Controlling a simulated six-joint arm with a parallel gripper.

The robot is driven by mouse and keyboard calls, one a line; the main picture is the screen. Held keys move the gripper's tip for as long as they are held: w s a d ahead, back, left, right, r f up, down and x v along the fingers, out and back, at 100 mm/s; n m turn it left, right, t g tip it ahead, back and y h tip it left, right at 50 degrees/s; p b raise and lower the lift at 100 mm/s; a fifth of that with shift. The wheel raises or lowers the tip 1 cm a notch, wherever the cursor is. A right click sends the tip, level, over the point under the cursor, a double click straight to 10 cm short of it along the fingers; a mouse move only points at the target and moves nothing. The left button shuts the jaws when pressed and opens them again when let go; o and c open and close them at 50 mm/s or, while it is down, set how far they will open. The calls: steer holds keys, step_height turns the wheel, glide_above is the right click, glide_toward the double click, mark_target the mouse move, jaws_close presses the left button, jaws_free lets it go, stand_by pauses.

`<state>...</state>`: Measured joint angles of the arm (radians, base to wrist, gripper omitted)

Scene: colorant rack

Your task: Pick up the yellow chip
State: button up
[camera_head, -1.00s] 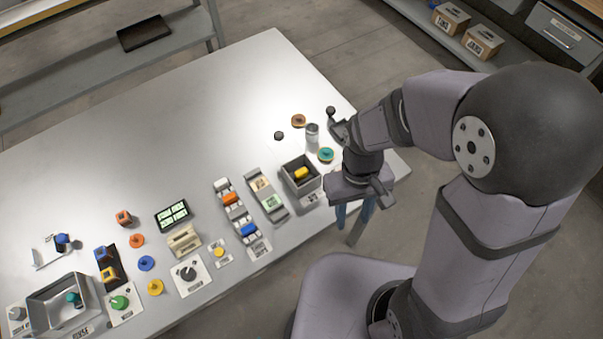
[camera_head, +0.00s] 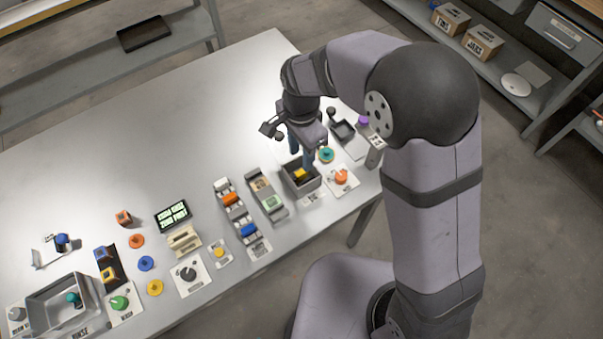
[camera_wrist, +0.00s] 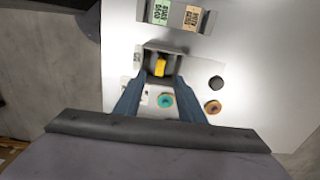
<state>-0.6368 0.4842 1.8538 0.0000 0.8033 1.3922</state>
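The yellow chip (camera_head: 299,174) lies inside a small open grey box (camera_head: 288,182) near the right end of the table. In the wrist view the yellow chip (camera_wrist: 160,68) shows between the two blue fingers, inside the grey box (camera_wrist: 148,60). My gripper (camera_head: 301,158) points down over the box, with its fingertips close above it in the head view. In the wrist view my gripper (camera_wrist: 160,80) has its fingers apart with nothing held between them. The exact height of the fingertips above the chip is hard to tell.
A teal ring (camera_head: 326,155) and an orange knob on a white plate (camera_head: 341,177) stand right of the box. A grey rack (camera_head: 266,194) stands close on its left, with a chip-filled rack (camera_head: 236,213) beyond. The table's far middle (camera_head: 150,130) is clear.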

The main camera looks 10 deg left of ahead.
mark_target(301, 172)
steer(key=shift+d+f+p, duration=0.1)
steer(key=shift+f+p, duration=0.8)
steer(key=shift+f, duration=0.85)
steer(key=shift+f+p, duration=0.65)
steer(key=shift+f, duration=1.3)
jaws_close()
